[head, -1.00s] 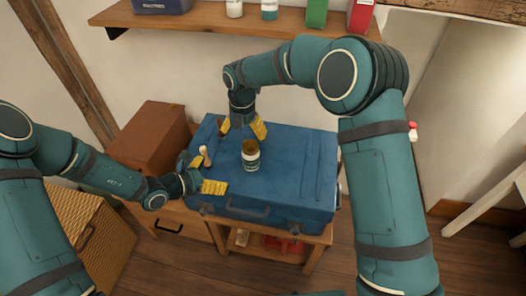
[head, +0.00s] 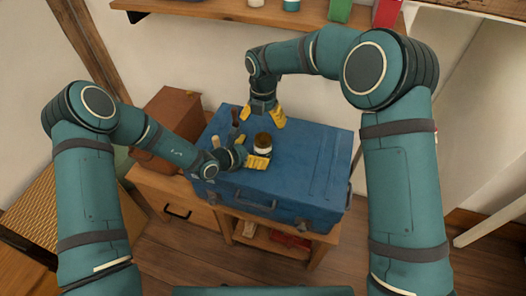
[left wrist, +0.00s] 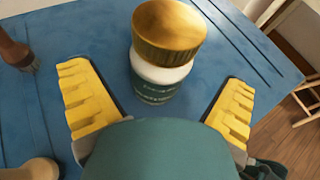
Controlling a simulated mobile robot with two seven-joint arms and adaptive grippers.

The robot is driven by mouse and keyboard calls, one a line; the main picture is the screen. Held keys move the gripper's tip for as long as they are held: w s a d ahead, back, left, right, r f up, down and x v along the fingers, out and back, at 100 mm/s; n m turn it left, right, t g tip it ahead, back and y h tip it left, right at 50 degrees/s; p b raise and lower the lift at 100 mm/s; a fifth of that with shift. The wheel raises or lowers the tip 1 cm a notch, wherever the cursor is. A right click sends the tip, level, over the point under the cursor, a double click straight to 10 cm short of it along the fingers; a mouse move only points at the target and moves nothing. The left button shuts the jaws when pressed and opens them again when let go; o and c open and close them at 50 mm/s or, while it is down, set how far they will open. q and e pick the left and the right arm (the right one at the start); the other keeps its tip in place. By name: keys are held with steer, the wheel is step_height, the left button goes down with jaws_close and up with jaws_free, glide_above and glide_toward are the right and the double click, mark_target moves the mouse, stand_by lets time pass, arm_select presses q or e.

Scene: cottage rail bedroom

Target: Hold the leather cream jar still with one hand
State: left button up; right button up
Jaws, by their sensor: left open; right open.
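The leather cream jar (head: 262,144) stands upright on the blue suitcase (head: 315,160). It has a gold-brown lid and a white and teal body. My left gripper (head: 250,152) is open beside it, low over the suitcase. In the left wrist view the jar (left wrist: 163,72) stands ahead, with its base between the two spread yellow fingers; neither finger visibly touches it. My right gripper (head: 264,114) is open and empty, pointing down behind the jar, apart from it.
A dark-bristled brush (left wrist: 14,48) and a pale wooden knob-ended item (head: 215,143) are on the suitcase left of the jar. A brown box (head: 168,115) stands left of the suitcase. A shelf (head: 225,12) with bottles and binders is behind. The suitcase's right side is clear.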

arm_select(q)
steer(key=shift+x, duration=1.65)
